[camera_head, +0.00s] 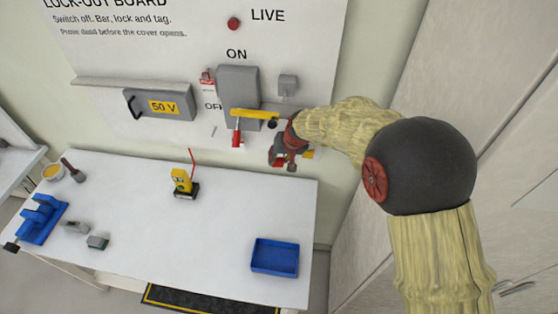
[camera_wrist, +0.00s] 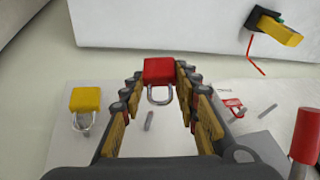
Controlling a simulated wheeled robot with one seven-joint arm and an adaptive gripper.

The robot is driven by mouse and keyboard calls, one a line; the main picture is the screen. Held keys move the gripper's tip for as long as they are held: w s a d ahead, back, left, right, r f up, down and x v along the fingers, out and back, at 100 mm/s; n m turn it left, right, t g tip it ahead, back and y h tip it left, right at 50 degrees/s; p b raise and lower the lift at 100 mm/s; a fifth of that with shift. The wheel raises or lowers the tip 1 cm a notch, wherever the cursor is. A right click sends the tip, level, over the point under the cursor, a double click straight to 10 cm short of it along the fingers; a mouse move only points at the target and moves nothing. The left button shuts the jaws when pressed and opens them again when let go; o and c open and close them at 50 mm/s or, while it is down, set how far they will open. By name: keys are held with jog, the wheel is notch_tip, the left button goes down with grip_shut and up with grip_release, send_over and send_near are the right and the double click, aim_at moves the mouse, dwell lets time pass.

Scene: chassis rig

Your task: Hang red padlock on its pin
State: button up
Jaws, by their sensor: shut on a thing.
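The red padlock (camera_wrist: 158,71) is between my fingertips in the wrist view, with its silver shackle (camera_wrist: 160,96) free of the fingers. My gripper (camera_wrist: 158,78) is shut on its body. A short grey pin (camera_wrist: 148,121) shows just beyond the shackle; padlock and pin look apart, though the depth gap is unclear.
A yellow padlock (camera_wrist: 85,99) is left of the pin in the wrist view. The lever's red end (camera_wrist: 306,135) is close at right. Below the board, the white table (camera_head: 130,215) holds a yellow tester (camera_head: 182,183) and a blue tray (camera_head: 274,258).

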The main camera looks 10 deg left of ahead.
jog(key=w, duration=0.6)
jog(key=shift+w+a+f, duration=0.15)
jog(key=shift+f, duration=0.3)
dwell(0.5)
dwell(0.4)
jog(key=o, duration=1.3)
jog(key=shift+r, duration=0.1)
jog(key=v, duration=0.7)
